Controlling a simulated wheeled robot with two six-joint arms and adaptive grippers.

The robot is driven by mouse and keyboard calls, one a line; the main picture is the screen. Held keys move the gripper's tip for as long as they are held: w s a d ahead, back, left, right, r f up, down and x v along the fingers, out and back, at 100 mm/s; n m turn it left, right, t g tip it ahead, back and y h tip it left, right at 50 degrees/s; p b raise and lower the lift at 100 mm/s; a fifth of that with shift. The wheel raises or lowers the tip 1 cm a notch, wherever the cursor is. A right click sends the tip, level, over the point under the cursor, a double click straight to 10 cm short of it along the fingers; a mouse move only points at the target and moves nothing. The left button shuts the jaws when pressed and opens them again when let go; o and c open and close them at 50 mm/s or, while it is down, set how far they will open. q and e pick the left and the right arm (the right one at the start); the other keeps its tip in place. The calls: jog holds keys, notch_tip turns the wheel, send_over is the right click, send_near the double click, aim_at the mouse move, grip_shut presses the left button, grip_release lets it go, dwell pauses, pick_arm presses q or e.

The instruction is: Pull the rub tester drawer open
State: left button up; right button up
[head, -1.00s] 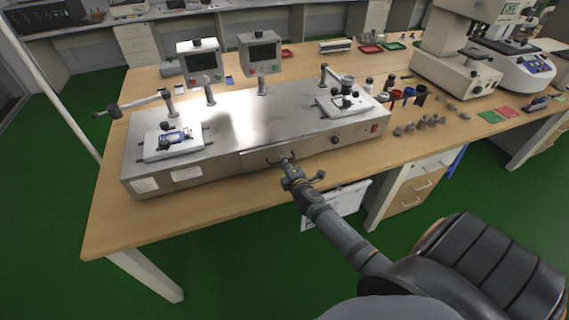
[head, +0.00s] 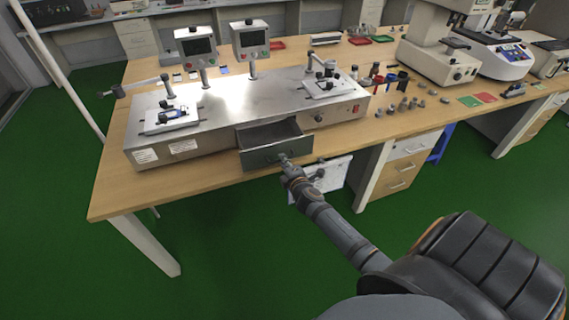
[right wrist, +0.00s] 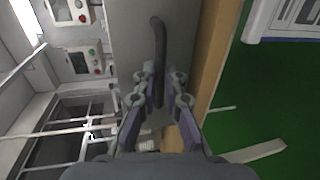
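The rub tester (head: 225,108) is a long metal box on the wooden table. Its drawer (head: 270,144) stands pulled out of the front, and its inside looks empty from here. The drawer's dark bar handle (right wrist: 158,45) runs lengthwise in the right wrist view. My right gripper (head: 284,159) is at the handle on the drawer front. In the right wrist view, its fingers (right wrist: 161,80) lie on both sides of the handle and are drawn in on it. My left gripper is in no view.
The table edge (head: 160,199) runs below the drawer. A white drawer cabinet (head: 402,160) stands under the table at the right. Several small grey parts (head: 404,104) lie right of the tester. The green floor in front is clear.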

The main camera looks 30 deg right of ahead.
jog(key=shift+o, duration=1.1)
jog(key=shift+s, duration=0.1)
jog(key=shift+o, duration=1.2)
jog(key=shift+s, duration=0.1)
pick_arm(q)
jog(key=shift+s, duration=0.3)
pick_arm(e)
jog(key=v, duration=1.2)
